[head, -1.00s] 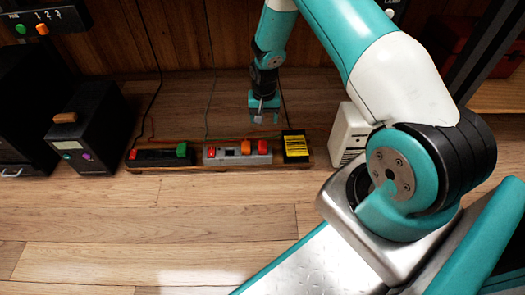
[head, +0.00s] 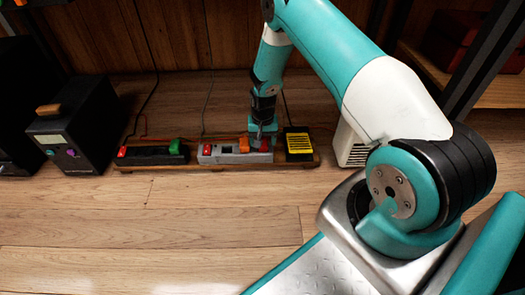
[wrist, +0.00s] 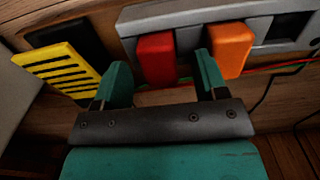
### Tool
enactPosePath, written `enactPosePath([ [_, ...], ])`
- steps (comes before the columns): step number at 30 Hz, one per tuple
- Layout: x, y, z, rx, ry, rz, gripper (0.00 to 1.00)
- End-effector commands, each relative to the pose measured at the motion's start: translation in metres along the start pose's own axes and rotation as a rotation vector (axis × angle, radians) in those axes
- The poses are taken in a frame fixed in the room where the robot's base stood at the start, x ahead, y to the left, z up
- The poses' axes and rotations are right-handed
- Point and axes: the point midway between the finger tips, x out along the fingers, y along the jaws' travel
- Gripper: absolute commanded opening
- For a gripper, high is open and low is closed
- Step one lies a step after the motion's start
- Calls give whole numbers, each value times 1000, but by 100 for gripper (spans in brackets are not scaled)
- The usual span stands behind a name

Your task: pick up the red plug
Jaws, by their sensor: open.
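The red plug (wrist: 157,60) sits in the right end of the grey power strip (wrist: 185,17), beside the orange plug (wrist: 231,48). My gripper (wrist: 161,64) is open in the wrist view, with one finger on each side of the red plug. The right finger overlaps the gap between red and orange plugs. I cannot tell if either finger touches. In the head view my gripper (head: 263,138) is over the right end of the grey strip and mostly covers this red plug; the orange plug (head: 244,145) shows just left of it.
Another red plug (head: 206,150) is at the grey strip's left end. A black strip (head: 150,156) with a red and a green plug (head: 176,147) lies further left. A yellow-and-black block (head: 299,144) stands close on the right. The floor (head: 150,220) in front is clear.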

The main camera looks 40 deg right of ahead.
Motion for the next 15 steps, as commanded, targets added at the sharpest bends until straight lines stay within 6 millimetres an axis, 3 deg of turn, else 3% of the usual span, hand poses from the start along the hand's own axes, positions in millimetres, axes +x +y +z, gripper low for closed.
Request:
enactPosePath([
  [1,14,0,0,0,-1,0,66],
  [2,16,0,0,0,0,0,66],
  [10,15,0,0,0,0,0,64],
  [15,15,0,0,0,0,0,25],
])
